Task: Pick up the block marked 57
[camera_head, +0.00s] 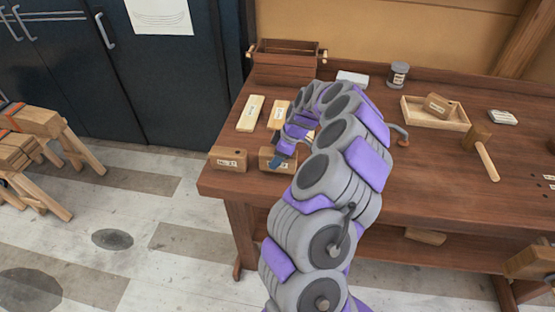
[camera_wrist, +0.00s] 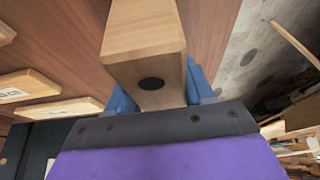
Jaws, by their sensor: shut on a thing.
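My gripper (camera_head: 283,158) is over the front left part of the workbench. Its blue fingers (camera_wrist: 160,88) are shut on a brown wooden block (camera_wrist: 145,40), one on each side of it. This block has a dark round spot on its near end. In the head view the held block (camera_head: 268,157) is partly behind the gripper, and its label cannot be read. I cannot tell whether it touches the bench. Another brown block (camera_head: 229,160) stands to its left at the bench edge, with a small "No." label whose number is too small to read surely.
Two pale labelled blocks (camera_head: 250,113) (camera_head: 279,113) lie behind on the workbench (camera_head: 350,178). A wooden box (camera_head: 285,62), a grey jar (camera_head: 398,74), a tray (camera_head: 445,121) holding a block, and a mallet (camera_head: 485,152) are farther back and right. Sawhorses (camera_head: 40,130) stand left.

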